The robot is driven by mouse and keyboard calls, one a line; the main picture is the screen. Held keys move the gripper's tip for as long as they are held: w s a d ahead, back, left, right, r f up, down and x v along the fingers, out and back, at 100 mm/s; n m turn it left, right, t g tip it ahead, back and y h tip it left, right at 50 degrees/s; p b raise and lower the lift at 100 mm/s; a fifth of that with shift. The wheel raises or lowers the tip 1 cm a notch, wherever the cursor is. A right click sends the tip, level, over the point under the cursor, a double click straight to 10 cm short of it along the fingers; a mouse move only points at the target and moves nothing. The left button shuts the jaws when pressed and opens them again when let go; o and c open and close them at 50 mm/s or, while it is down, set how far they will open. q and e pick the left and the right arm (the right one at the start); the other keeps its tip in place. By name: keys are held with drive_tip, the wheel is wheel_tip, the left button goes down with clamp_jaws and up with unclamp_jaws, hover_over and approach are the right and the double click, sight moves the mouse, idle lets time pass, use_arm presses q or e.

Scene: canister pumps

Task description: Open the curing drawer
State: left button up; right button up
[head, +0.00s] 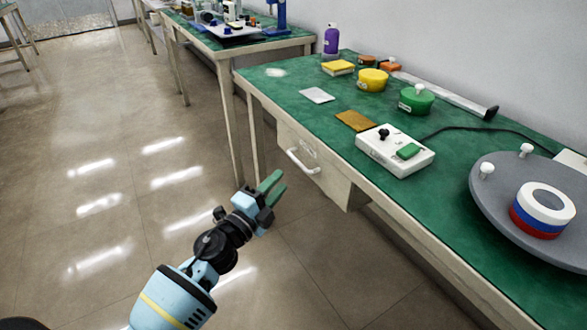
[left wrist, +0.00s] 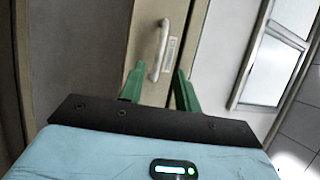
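The curing drawer (head: 318,167) is a pale box under the green table, with a white bar handle (head: 303,161) and a small label on its front. It looks shut. My left gripper (head: 272,187), with green fingers, is in front of the drawer, a little left of and below the handle in the head view. In the left wrist view the handle (left wrist: 161,50) stands between and beyond the two spread green fingers (left wrist: 158,88), apart from them. The left gripper is open and empty. My right gripper is not in view.
The green table (head: 290,95) holds a white control box (head: 395,150), a yellow canister (head: 373,80), a green canister (head: 416,98), a purple bottle (head: 331,38) and a grey round plate (head: 500,215). Table legs stand left of the drawer. The floor in front is clear.

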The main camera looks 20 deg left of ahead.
use_arm(q)
drive_tip(key=x, duration=0.6)
drive_tip(key=shift+w+b, duration=0.25)
drive_tip(key=shift+b, duration=0.2)
drive_tip(key=shift+d, duration=0.1)
clamp_jaws()
